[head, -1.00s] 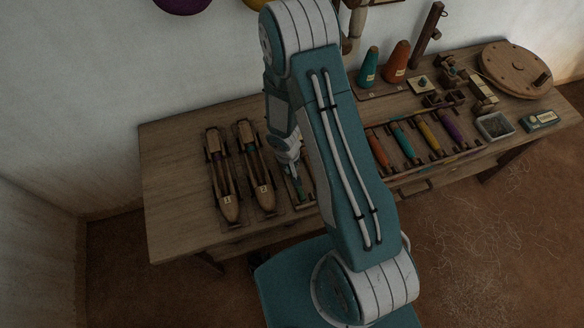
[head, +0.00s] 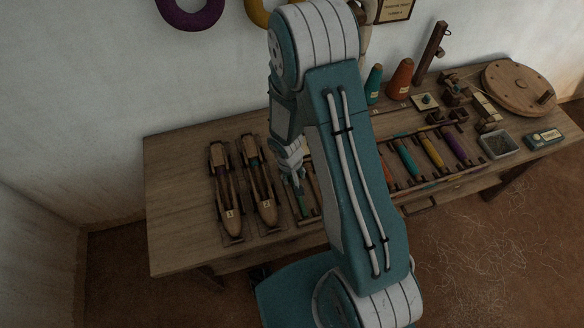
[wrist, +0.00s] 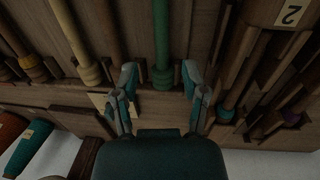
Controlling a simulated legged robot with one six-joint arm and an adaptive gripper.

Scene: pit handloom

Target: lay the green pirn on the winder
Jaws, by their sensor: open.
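The green pirn (head: 302,205) lies in the rack left of my arm, pointing toward the table's front. In the wrist view the green pirn (wrist: 162,40) runs up between my fingers, and its near end is close to the fingertips. My gripper (wrist: 160,84) is open, with one finger on each side of the pirn and gaps between. In the head view my gripper (head: 295,178) is just above the pirn's back end. What looks like the winder, a round wooden wheel (head: 518,88) with small wooden blocks (head: 455,92) beside it, stands at the table's right end.
Two wooden shuttles (head: 228,195) lie left of the rack. Teal (head: 408,160), yellow (head: 431,151) and purple pirns lie right of my arm. Thread cones (head: 400,80) stand behind them. A grey tray (head: 498,145) sits at the front right. The table's left end is bare.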

